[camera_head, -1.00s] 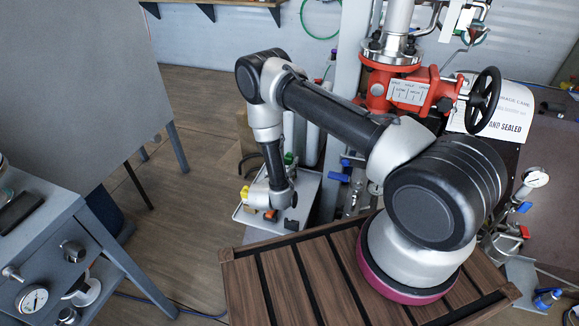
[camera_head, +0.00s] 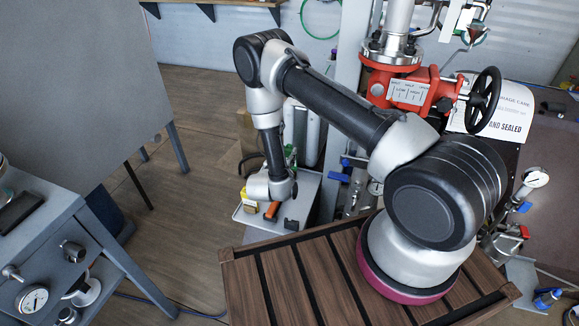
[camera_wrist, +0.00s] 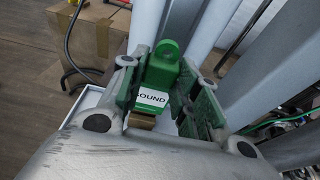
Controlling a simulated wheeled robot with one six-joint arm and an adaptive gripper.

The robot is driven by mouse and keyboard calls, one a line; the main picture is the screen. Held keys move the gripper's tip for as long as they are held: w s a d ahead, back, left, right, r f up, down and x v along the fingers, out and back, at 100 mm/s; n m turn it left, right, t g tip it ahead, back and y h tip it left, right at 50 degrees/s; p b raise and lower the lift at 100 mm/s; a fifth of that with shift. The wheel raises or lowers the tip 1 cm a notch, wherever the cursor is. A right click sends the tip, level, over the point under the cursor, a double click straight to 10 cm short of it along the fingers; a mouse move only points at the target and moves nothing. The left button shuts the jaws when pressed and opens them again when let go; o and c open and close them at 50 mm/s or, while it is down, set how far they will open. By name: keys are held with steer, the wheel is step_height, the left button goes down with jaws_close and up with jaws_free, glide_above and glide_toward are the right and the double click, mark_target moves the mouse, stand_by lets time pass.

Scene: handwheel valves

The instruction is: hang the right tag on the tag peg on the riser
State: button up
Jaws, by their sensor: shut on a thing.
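In the wrist view my gripper (camera_wrist: 161,84) is shut on a green tag (camera_wrist: 163,66), which has a ring at its top. The white label on the tag reads "OUND"; the fingers may cover the rest. In the head view my gripper is mostly hidden behind the arm, and a bit of green shows beside the wrist. A white tray (camera_head: 245,219) lies below the wrist with a yellow tag (camera_head: 249,201), an orange tag (camera_head: 271,210) and a dark piece (camera_head: 291,223). The riser (camera_head: 397,20) rises above the red valve. I cannot make out its tag peg.
The red valve (camera_head: 407,90) with its black handwheel (camera_head: 483,99) stands at the right. A grey upright post (camera_head: 352,60) is near the arm. A cardboard box (camera_wrist: 100,35) stands beyond the tray. A grey bench with gauges (camera_head: 50,250) is at the left.

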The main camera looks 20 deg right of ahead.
steer(key=shift+r, duration=0.9)
